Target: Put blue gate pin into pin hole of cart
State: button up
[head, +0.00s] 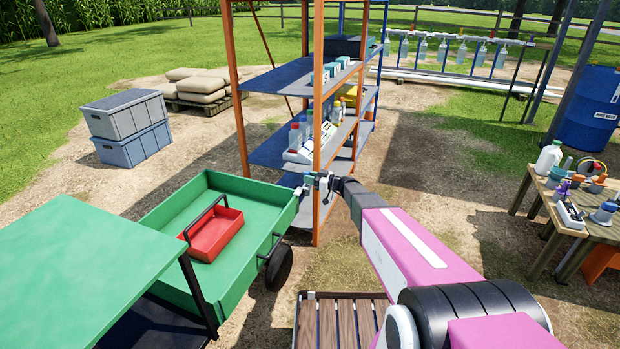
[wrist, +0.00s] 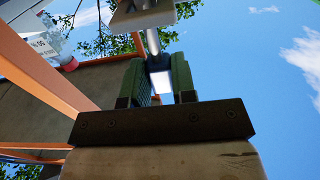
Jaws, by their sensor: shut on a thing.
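The green cart (head: 165,205) stands at the left, with an open bed and a raised green top. My gripper (head: 312,182) is beside the cart's far right corner, in front of an orange shelf post. In the wrist view my gripper (wrist: 159,85) is shut on a pale rod-like thing (wrist: 153,42) with a whitish block at its lower end. A light grey plate shows at the rod's upper end. I cannot tell for sure that this is the blue gate pin, as it looks grey-white here. The cart's pin hole cannot be made out.
A red tray (head: 213,235) lies in the cart bed. The shelf rack (head: 285,80) holds bottles and boxes close behind my gripper. A wooden table (head: 578,215) with tools stands at the right, near a blue barrel (head: 590,110). Stacked crates (head: 128,127) stand at the back left.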

aim_at(310, 187)
jog(key=shift+f, duration=1.5)
jog(key=o, duration=1)
jog(key=v, duration=1)
jog(key=shift+d, duration=0.4)
jog(key=shift+s, duration=0.15)
jog(key=shift+s, duration=0.1)
